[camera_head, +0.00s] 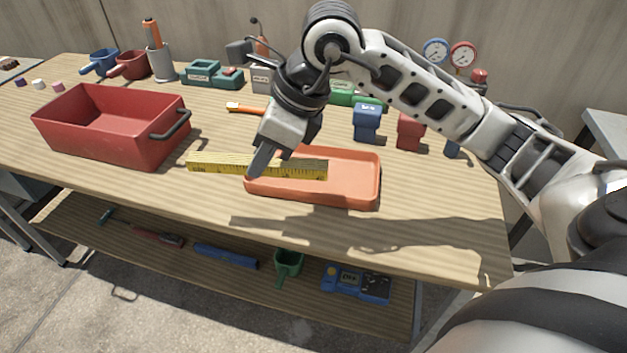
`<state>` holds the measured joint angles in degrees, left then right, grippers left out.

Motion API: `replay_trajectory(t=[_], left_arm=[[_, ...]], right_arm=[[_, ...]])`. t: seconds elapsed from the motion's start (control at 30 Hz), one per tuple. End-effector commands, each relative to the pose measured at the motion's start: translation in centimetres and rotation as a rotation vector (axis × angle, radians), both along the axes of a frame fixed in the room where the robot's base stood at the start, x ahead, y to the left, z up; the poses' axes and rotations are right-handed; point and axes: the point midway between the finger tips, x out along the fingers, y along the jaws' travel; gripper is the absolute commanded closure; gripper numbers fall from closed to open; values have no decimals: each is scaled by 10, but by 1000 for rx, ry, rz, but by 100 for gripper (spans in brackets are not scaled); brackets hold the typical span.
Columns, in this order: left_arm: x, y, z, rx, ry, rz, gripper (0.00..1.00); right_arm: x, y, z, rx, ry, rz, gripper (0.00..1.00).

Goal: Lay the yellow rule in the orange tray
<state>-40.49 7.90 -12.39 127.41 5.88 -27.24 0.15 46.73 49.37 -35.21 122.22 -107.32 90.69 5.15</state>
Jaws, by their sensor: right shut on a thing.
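The yellow rule (222,164) is a long flat strip with dark markings. My right gripper (262,160) is shut on the rule near its middle. The rule's right part lies over the orange tray (362,192) in the view, and its left part reaches past the tray's left side. The rule seems to be held above the tray, but the exact gap is hard to tell. The orange tray is shallow, with rounded corners, and stands near the front of the wooden bench. I see nothing else in it. My left gripper is not in view.
A red bin (95,135) with a dark handle stands to the left on the bench (215,205). An orange-handled tool (245,108) lies behind the tray. Blue (367,122) and red (409,131) blocks stand behind it on the right. A lower shelf holds several tools.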

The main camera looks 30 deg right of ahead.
Motion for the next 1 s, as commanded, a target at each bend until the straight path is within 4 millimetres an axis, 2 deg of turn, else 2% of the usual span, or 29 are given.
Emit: replay_trajectory(t=[0.17, 0.53, 0.6, 0.77, 1.0], left_arm=[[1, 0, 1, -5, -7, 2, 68], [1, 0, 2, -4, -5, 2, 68], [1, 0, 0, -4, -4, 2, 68], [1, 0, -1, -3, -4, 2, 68], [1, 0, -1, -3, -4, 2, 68]], right_arm=[[5, -13, -1, -6, -3, -96, 100], [35, -94, -40, -9, 2, -100, 100], [39, -103, -57, -7, 4, -98, 100], [46, -120, -79, -7, 1, -94, 100], [50, -130, -91, -5, -1, -92, 100]])
